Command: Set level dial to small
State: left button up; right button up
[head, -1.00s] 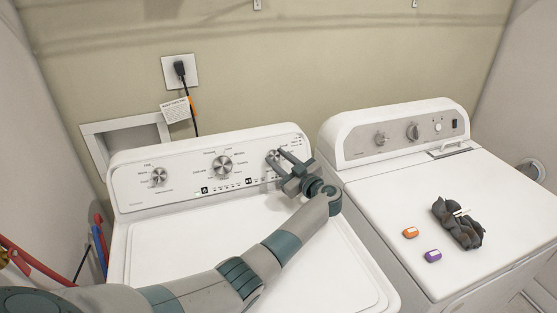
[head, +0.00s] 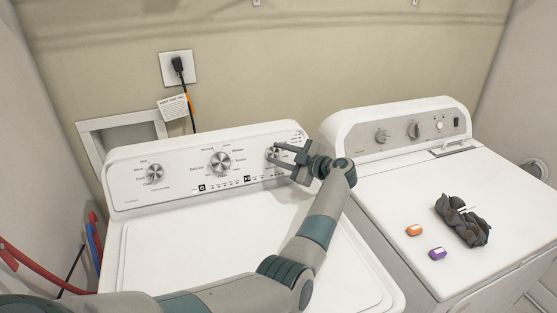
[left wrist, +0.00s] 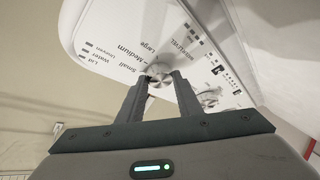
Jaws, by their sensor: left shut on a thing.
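The level dial (head: 271,153) is the small silver knob at the right end of the left machine's control panel. In the left wrist view the dial (left wrist: 158,70) shows between my fingertips, with the printed words Small, Medium and Large beside it. My left gripper (head: 274,153) reaches it from the right, its two fingers on either side of the knob and shut on it. The fingertips (left wrist: 160,79) hide part of the knob, and I cannot tell where its pointer is. My right gripper is not in view.
The same panel has a middle dial (head: 220,162) and a left dial (head: 155,172). A second white machine (head: 375,195) stands to the right, with a dark cloth (head: 463,220), an orange item (head: 414,230) and a purple item (head: 437,253) on top.

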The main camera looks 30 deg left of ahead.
pick_arm(q)
jog(key=shift+n+g+h+b, duration=0.3)
jog(key=shift+n+g+b, duration=0.2)
jog(key=shift+n, duration=0.5)
jog(key=o, duration=1)
jog(key=shift+o, duration=0.2)
jog(key=shift+d+r, duration=0.1)
